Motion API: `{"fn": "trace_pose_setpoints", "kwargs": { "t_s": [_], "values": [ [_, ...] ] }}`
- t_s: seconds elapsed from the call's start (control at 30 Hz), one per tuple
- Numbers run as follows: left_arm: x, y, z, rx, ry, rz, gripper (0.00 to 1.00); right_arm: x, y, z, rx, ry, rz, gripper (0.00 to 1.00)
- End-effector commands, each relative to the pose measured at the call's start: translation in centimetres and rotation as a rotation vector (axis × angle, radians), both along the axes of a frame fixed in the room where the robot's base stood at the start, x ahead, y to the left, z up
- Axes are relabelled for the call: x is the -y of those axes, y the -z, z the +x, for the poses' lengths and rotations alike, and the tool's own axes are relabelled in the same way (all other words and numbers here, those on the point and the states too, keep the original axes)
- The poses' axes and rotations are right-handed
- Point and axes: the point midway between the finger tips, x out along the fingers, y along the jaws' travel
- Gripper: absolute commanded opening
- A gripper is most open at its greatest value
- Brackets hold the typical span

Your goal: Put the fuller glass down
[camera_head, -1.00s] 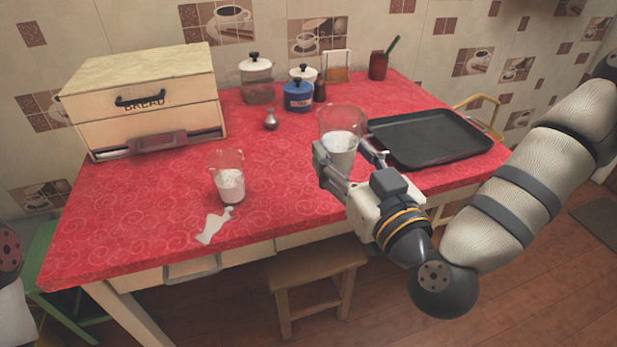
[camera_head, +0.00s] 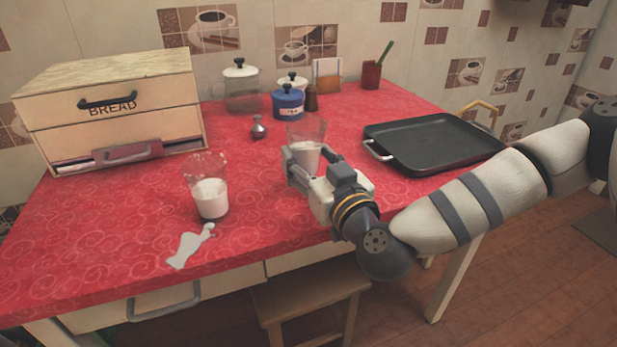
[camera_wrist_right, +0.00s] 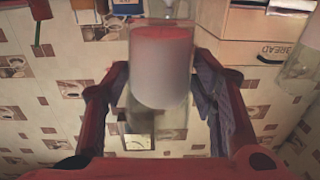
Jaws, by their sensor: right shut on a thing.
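A clear glass with white liquid (camera_head: 306,157) is in my right gripper (camera_head: 310,165), whose fingers are shut around it over the red counter (camera_head: 120,225). The glass is about upright; its base is hidden behind the gripper, so I cannot tell whether it touches the counter. In the right wrist view the held glass (camera_wrist_right: 160,70) sits between both fingers. A second glass with white liquid (camera_head: 210,198) stands to the left on the counter. Both look roughly half full; I cannot tell surely which is fuller. My left gripper is not in view.
A white spill (camera_head: 190,245) lies in front of the standing glass. A black tray (camera_head: 430,143) is at the right. A bread box (camera_head: 115,115), a small shaker (camera_head: 258,127), a blue pot (camera_head: 288,101) and several containers are behind. Red cloth is clear between the two glasses.

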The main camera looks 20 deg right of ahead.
Motion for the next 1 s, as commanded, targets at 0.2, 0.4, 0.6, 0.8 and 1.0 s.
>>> {"fn": "trace_pose_setpoints", "kwargs": {
  "t_s": [0.2,0.4,0.6,0.8,1.0],
  "values": [
    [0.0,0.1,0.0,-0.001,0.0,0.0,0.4,0.0,3.0,0.4,0.0,0.001,0.0,0.09],
    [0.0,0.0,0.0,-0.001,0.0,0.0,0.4,0.0,3.1,0.4,0.001,0.0,0.0,0.09],
    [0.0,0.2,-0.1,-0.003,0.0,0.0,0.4,0.0,3.6,0.4,-0.001,0.0,-0.001,0.09],
    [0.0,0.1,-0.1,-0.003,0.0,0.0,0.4,0.0,3.6,0.4,-0.003,0.0,-0.001,0.72],
    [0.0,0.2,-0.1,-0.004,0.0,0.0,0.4,0.0,3.7,0.4,-0.004,0.001,0.0,0.72]
  ]
}}
